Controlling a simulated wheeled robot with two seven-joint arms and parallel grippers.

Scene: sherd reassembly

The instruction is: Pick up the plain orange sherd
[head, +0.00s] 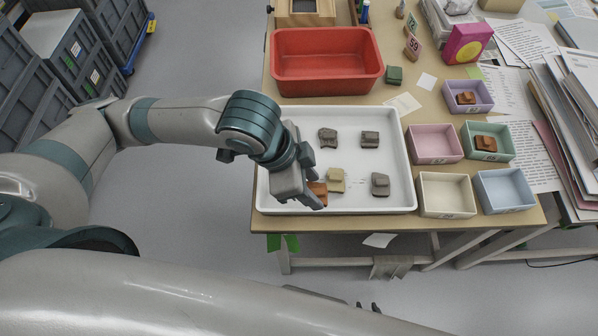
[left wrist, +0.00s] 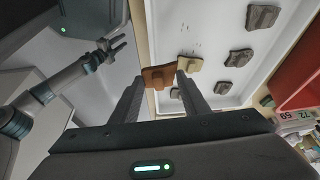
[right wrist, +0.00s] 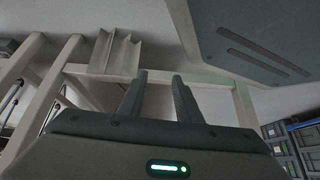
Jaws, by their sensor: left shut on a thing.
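The plain orange sherd (head: 319,188) is in the front left part of the white tray (head: 408,190), partly hidden by my left gripper (head: 306,199). In the left wrist view the orange sherd (left wrist: 157,77) sits between the fingertips of my left gripper (left wrist: 160,84), which is shut on it. Whether it still touches the tray I cannot tell. A tan sherd (head: 336,180) lies close beside it. My right gripper (right wrist: 156,80) is open and empty, below the table's front edge; its fingertips show in the head view (head: 368,306).
Grey-brown sherds (head: 327,138), (head: 370,139) and (head: 380,184) lie in the tray. A red bin (head: 327,90) stands behind it. Small boxes in pink (head: 435,158), green (head: 511,155), purple (head: 488,108), cream (head: 447,211) and blue (head: 530,206) stand right; the green and purple hold brown-orange sherds.

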